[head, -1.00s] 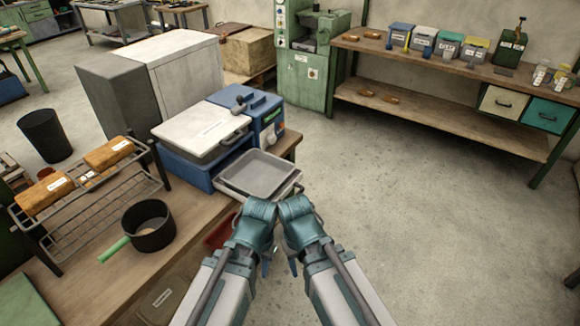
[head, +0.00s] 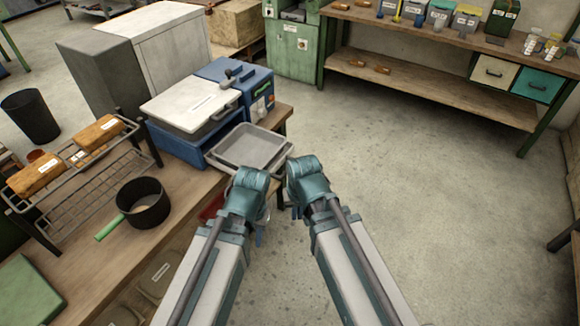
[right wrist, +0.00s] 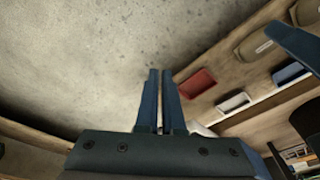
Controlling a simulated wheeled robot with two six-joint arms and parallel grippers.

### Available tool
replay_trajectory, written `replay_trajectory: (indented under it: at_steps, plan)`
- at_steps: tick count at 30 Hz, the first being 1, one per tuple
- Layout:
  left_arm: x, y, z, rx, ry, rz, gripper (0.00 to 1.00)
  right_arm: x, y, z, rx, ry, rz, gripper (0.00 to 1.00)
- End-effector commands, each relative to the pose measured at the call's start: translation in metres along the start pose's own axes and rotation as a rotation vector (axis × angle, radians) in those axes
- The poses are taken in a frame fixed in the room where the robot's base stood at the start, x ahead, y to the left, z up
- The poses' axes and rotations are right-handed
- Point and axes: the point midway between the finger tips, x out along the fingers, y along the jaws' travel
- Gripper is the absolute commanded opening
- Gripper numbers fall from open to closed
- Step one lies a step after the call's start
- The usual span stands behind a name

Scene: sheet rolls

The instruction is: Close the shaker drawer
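The shaker is a blue machine (head: 245,84) with a white lid (head: 190,103), on the wooden bench at left centre in the head view. A shallow grey tray (head: 247,148) sticks out at its front as the pulled-out drawer. My left gripper (head: 262,236) is in front of and below the tray; its fingers are mostly hidden by its wrist. My right gripper (head: 296,211) is just right of it, near the tray's right front corner. Contact with the drawer cannot be told. In the right wrist view, its two blue fingers (right wrist: 161,75) lie close together with nothing between them.
A black pot (head: 143,212) with a green handle and a wire rack (head: 75,190) with orange-brown blocks stand left on the bench. A red bin (right wrist: 197,83) shows in the right wrist view. Open floor (head: 430,200) lies to the right, before a far workbench (head: 440,88).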

Motion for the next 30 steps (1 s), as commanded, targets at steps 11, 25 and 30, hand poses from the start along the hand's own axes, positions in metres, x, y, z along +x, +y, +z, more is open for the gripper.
replay_trajectory:
  at_steps: [11,25,30]
  plan:
    - [-0.028,-0.003,0.002,0.000,0.000,0.000,0.35,-0.044,0.060,-0.121,0.568,0.365,-0.216,0.00]
    - [-0.009,-0.001,0.001,0.000,0.000,0.000,0.35,-0.024,0.059,-0.130,0.578,0.373,-0.222,0.00]
    - [0.011,0.001,-0.001,0.000,0.000,0.000,0.35,-0.002,0.056,-0.139,0.577,0.372,-0.222,0.00]
